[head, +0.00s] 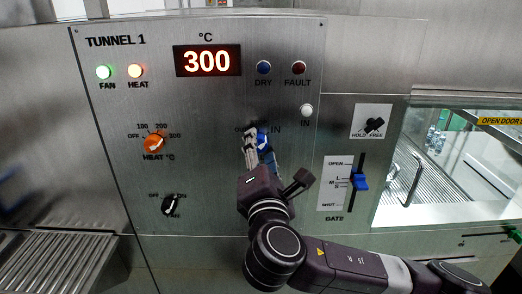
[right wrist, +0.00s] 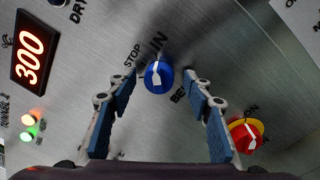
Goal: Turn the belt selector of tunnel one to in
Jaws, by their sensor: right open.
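The belt selector is a blue knob (right wrist: 158,76) with a white pointer, on the TUNNEL 1 panel (head: 215,110). In the right wrist view STOP is printed to its upper left, IN above it and BELT, partly covered, to its lower right. The white pointer points up in that view, roughly toward IN; I cannot tell whether it is exactly on the mark. My right gripper (head: 258,143) is open in front of the knob. In the right wrist view its two blue-padded fingers (right wrist: 163,112) are on either side below the knob, apart from it. My left gripper is not in view.
A red switch on a yellow plate (right wrist: 247,137) is close to the right finger. An orange heat knob (head: 154,143), a black knob (head: 170,204) and the blue-handled gate lever (head: 361,182) are around the arm. The display (head: 207,61) reads 300.

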